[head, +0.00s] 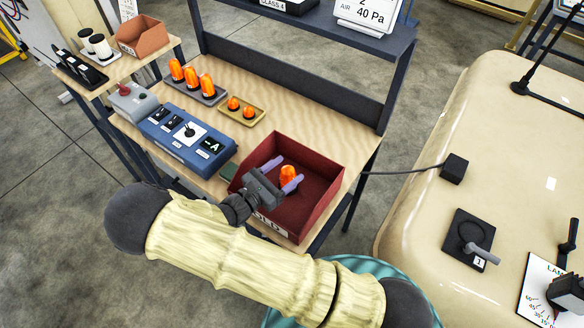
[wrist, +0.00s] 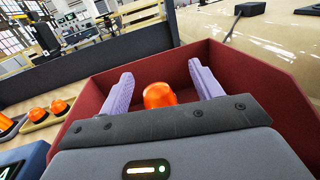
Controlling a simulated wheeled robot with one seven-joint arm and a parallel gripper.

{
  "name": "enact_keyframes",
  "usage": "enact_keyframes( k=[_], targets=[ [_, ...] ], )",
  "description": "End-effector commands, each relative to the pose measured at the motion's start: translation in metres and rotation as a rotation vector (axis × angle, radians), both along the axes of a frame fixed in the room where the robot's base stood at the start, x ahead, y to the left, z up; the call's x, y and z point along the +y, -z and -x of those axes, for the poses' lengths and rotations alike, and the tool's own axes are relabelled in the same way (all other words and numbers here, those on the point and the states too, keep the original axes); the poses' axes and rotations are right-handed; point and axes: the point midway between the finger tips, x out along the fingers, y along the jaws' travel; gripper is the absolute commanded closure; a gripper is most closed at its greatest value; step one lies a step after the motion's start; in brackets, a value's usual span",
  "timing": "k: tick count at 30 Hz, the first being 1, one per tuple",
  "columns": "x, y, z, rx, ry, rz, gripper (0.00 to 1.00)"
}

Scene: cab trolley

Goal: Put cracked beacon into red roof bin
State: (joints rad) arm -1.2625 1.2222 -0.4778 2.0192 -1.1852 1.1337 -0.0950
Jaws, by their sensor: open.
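The red bin (head: 322,190) stands at the front right of the wooden trolley top, with a partly hidden label on its front. An orange beacon (head: 288,174) is inside the bin's outline, and it also shows in the wrist view (wrist: 159,95). I cannot make out a crack on it, nor whether it rests on the bin floor. My gripper (head: 290,168) reaches over the bin's front left wall. Its two lilac fingers are spread, one on each side of the beacon, with visible gaps in the wrist view (wrist: 160,72). The beacon's lower part is hidden by my gripper.
Several tall orange beacons (head: 191,77) stand on a grey tray, and two short ones (head: 240,108) on a yellow tray. A blue control box (head: 185,136) is left of the bin. A dark shelf rises behind. A cream cab roof (head: 440,130) with a cable is at right.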

Motion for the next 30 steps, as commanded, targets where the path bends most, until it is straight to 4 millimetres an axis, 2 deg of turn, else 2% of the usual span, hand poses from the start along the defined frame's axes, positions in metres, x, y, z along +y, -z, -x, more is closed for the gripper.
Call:
enact_keyframes(
  k=[3,12,18,30],
  targets=[
    [0.022,0.004,0.017,-0.001,-0.008,-0.005,0.35],
    [0.061,0.002,0.051,0.0,-0.002,-0.003,0.35],
    [0.068,0.001,0.059,0.0,0.002,0.0,0.35],
    [0.068,0.0,0.059,0.0,0.002,0.0,0.35]
  ],
)
